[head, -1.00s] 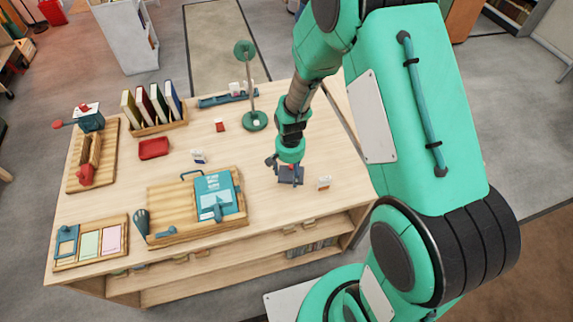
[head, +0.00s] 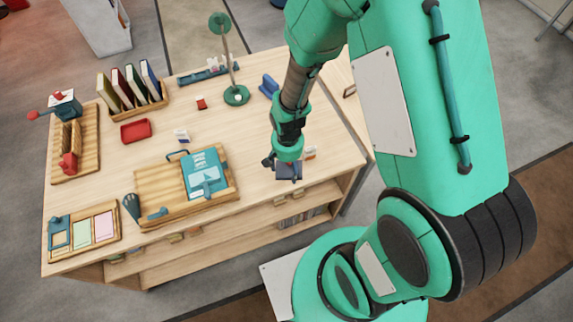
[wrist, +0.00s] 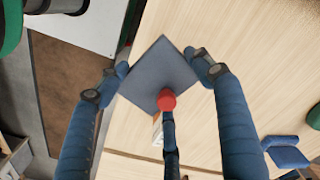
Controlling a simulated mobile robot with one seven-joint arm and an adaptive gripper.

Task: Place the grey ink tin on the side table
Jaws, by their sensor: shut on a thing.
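The grey ink tin (wrist: 153,72) is a dark grey square block between the two blue fingers of my gripper (wrist: 162,70) in the wrist view. A red round piece (wrist: 167,100) shows against its near edge. In the head view my gripper (head: 287,164) and the tin (head: 289,174) are at the desk's front edge, right of the middle; how high the tin is I cannot tell. A lower pale wooden surface (head: 347,112), perhaps the side table, shows beyond the desk's right edge, mostly hidden by my arm.
The desk (head: 235,130) holds a wooden board with a teal book (head: 204,172), a book rack (head: 133,105), a red tray (head: 136,131) and a green lamp (head: 236,95). A small white-and-orange card (head: 310,152) stands beside my gripper. A blue item (head: 268,86) is further back.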

